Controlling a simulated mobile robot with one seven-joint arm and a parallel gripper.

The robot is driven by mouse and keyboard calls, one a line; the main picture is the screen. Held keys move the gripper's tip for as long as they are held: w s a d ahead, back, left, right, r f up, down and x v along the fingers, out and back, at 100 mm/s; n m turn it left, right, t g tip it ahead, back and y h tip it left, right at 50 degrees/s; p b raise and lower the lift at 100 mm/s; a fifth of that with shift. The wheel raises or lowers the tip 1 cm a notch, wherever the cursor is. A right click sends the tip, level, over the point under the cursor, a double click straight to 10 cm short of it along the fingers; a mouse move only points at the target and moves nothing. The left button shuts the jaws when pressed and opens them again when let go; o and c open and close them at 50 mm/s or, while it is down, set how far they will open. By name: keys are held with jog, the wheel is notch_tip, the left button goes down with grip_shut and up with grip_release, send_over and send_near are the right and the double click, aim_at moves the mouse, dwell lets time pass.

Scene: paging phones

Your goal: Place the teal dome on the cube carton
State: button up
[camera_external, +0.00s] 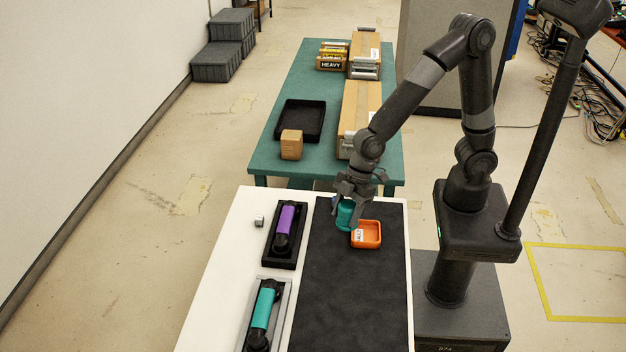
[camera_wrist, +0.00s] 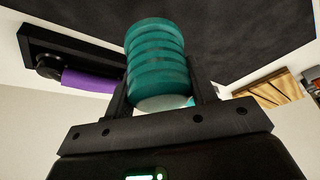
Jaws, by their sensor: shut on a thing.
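The teal dome (camera_external: 345,214) is a ribbed, rounded teal piece between the fingers of my gripper (camera_external: 350,205), over the black mat beside the orange tray. In the wrist view the teal dome (camera_wrist: 156,60) fills the space between both fingers of my gripper (camera_wrist: 163,98), which are shut on it; its pale end faces the palm. I cannot tell whether it touches the mat. The cube carton (camera_external: 291,146) is a small brown box at the front left of the green table, away from my gripper. Its top looks bare.
An orange tray (camera_external: 372,240) with a white label lies right of the dome. A black tray (camera_external: 288,132) stands behind the carton, and long cartons (camera_external: 353,105) stand right of it. Purple (camera_external: 285,220) and teal (camera_external: 263,308) handsets lie in cradles at left. The black mat (camera_external: 345,295) is clear in front.

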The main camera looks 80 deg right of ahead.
jog(key=shift+d+r, duration=0.2)
jog(key=shift+d, duration=0.1)
jog(key=w+d+r+m+h, duration=0.1)
jog(key=w+d+r+m, duration=0.1)
jog(key=w+d, duration=0.45)
jog(key=w+d+r+m+t, duration=0.15)
jog(key=w+d, duration=0.25)
jog(key=d, duration=0.6)
jog(key=w+d+r+m+h, duration=0.1)
jog(key=w+d+m, duration=0.2)
jog(key=w+d, duration=0.45)
jog(key=s+d+r+m+h, duration=0.1)
jog(key=d+r+m, duration=0.1)
jog(key=d, duration=1.3)
jog(key=s+d+r+m+h, duration=0.1)
jog(key=d+r+m, duration=0.2)
jog(key=d, duration=1.3)
send_near(285, 134)
jog(key=shift+w+d, duration=0.15)
jog(key=shift+w, duration=0.7)
jog(key=shift+f, duration=2.1)
jog(key=shift+f, duration=0.15)
